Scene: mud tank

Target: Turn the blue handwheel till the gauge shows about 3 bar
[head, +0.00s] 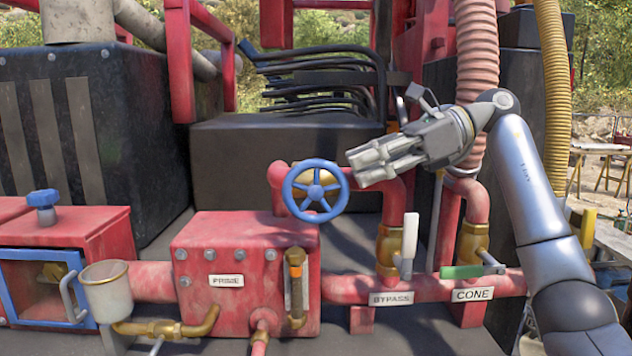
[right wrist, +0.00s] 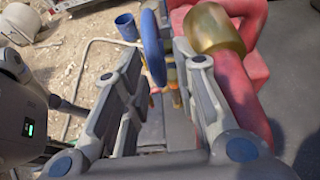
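The blue handwheel (head: 289,190) has spokes and stands above the red PRIME box, in front of a brass fitting. My right gripper (head: 356,165) points left at the wheel's right rim in the head view. In the right wrist view, my right gripper's fingers (right wrist: 158,62) are apart, and the blue handwheel (right wrist: 151,45) shows edge-on in the gap near their tips. I see no firm grip on the rim, and cannot tell whether a finger touches it. No readable gauge face shows in either view. My left gripper is not in view.
The red PRIME box (head: 245,262) is below the wheel. A white-handled BYPASS valve (head: 409,240) and a green-handled CONE valve (head: 465,271) are on the right. A brass fitting (right wrist: 213,27) and red pipe lie close beside the fingers. A blue knob (head: 43,205) is far left.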

